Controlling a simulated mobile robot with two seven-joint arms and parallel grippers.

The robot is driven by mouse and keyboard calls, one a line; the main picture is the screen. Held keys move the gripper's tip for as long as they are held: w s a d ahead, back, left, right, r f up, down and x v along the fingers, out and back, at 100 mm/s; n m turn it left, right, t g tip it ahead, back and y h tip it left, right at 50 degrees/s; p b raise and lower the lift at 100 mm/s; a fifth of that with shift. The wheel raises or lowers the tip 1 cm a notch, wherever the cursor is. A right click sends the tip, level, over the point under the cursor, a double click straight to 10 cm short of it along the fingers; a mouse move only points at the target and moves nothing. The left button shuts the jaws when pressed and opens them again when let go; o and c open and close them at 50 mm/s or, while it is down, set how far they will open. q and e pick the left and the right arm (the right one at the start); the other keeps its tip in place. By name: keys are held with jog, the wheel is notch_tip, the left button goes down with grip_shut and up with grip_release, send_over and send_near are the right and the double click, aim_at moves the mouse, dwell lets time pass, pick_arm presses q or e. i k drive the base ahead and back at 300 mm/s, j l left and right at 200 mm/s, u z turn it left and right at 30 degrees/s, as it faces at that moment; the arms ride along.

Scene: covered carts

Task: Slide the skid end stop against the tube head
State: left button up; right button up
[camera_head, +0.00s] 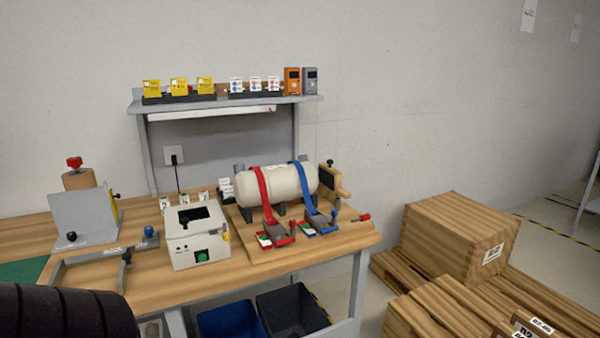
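A cream tube (277,184) lies across dark supports on a wooden skid (345,233) at the right end of the workbench. A red strap (262,186) and a blue strap (303,184) pass over it, each running to a ratchet at the front. The end stop (338,183), a wooden block with a black face and a dark knob on top, stands at the tube's rounded right head (312,178). I cannot tell whether its black face touches the head or a small gap remains. Neither of my grippers is in view.
A white box (195,239) with a green button stands left of the skid. A grey angled plate fixture (84,216) is further left. A shelf (228,104) with cards and small devices is behind. Wooden crates (458,239) stand right of the bench; bins (292,309) sit below.

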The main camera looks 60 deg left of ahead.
aim_at(330, 178)
jog(key=u, duration=1.5)
jog(key=i+l+z, duration=0.15)
jog(key=i, duration=0.25)
